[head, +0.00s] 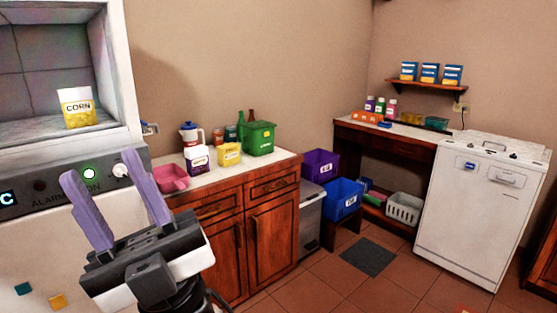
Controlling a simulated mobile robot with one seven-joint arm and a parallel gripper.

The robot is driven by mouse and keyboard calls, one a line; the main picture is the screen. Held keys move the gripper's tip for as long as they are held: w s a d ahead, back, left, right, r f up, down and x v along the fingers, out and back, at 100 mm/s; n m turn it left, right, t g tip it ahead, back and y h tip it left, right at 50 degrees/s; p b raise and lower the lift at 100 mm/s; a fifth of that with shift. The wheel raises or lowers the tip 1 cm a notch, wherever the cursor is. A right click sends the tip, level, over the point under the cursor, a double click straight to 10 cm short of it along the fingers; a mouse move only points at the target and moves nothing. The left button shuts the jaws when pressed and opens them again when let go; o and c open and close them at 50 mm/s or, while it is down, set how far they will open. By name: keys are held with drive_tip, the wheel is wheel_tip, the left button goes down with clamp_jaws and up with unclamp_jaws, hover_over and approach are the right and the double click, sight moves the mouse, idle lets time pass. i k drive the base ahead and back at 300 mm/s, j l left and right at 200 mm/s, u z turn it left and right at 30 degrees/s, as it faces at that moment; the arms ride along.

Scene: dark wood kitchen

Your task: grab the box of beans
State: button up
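My gripper (101,166) is in the lower left, its two purple fingers spread wide with nothing between them. No box can be surely read as beans. A white and purple box (197,159) stands upright on the light counter (262,164), its label too small to read. A yellow box (229,154) stands just right of it, its label also unclear. My gripper is left of both boxes in the picture and apart from them. A yellow and white box marked CORN (78,107) stands in the open recess at the upper left.
A pink pot (173,178), a blue-lidded jug (190,134) and a green bin (259,138) crowd the counter. Purple (320,164) and blue (341,198) bins stand right of the wooden cabinet (245,237). Several blue boxes (430,73) sit on a wall shelf. Tiled floor is open ahead.

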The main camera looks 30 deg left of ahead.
sight(197, 158)
drive_tip(key=i+j, duration=0.1)
drive_tip(key=i, duration=2.5)
drive_tip(key=i+u, duration=0.35)
drive_tip(key=i+l+u, duration=0.3)
drive_tip(key=i+j+u, duration=0.15)
drive_tip(key=u, duration=1.25)
drive_tip(key=i+j+u, duration=0.1)
drive_tip(key=i+u, duration=0.35)
